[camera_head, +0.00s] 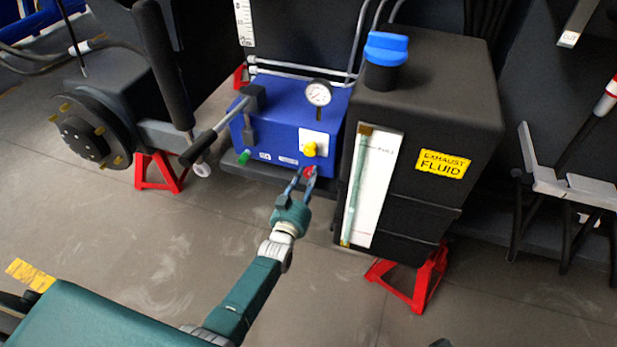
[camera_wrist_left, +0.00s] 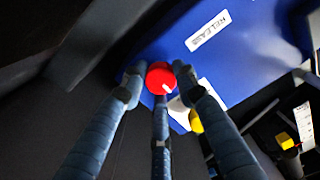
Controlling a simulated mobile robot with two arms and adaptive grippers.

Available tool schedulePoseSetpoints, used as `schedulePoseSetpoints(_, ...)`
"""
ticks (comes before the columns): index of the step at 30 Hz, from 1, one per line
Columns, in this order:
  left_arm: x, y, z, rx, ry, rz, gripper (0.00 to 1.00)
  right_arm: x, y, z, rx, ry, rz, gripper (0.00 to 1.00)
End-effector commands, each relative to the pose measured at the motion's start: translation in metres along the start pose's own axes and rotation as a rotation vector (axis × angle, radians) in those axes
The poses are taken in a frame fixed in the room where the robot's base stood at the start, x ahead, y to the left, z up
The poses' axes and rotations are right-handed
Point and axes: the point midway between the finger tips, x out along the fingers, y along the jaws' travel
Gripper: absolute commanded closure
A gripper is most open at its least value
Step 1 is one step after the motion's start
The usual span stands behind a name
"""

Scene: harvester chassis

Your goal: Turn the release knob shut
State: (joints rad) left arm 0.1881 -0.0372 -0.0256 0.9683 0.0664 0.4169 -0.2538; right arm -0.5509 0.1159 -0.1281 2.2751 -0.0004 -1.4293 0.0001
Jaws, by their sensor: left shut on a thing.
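The release knob is a small red knob with a white pointer mark (camera_wrist_left: 160,78) on the front of the blue pump box (camera_head: 273,130). A label reading RELEASE (camera_wrist_left: 208,31) is beside it in the left wrist view. My left gripper (camera_head: 309,173) reaches the lower front of the box and is shut on the red knob, with fingers around it. In the head view the knob (camera_head: 310,171) shows only partly between the fingertips. The white mark points to the lower right in the left wrist view. My right gripper does not show.
A yellow knob (camera_head: 310,149) on a white plate sits just above the red knob. A gauge (camera_head: 318,93) and a black lever (camera_head: 217,130) are on the box. The black exhaust fluid tank (camera_head: 424,122) stands close at the right. The floor in front is clear.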

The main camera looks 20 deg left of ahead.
Motion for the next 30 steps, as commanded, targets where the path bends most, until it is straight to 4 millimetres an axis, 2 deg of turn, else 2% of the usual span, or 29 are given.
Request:
schedulePoseSetpoints(1,-0.003,0.003,0.006,0.007,-0.013,0.006,0.97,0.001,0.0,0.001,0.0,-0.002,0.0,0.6)
schedulePoseSetpoints(13,-0.003,0.003,0.007,0.012,-0.014,0.005,0.97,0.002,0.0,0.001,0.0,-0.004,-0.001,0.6)
schedulePoseSetpoints(14,-0.003,0.003,0.007,0.012,-0.014,0.005,0.69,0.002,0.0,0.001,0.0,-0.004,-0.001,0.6)
schedulePoseSetpoints(16,-0.003,0.003,0.007,0.012,-0.014,0.005,0.55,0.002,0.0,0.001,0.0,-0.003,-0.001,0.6)
schedulePoseSetpoints(17,-0.003,0.002,0.007,0.012,-0.014,0.005,0.52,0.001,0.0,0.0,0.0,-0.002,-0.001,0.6)
schedulePoseSetpoints(26,-0.003,0.001,0.003,0.011,-0.005,0.001,0.52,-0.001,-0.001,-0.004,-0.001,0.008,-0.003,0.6)
schedulePoseSetpoints(30,-0.015,0.001,0.004,0.01,-0.007,0.001,0.52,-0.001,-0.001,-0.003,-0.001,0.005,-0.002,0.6)
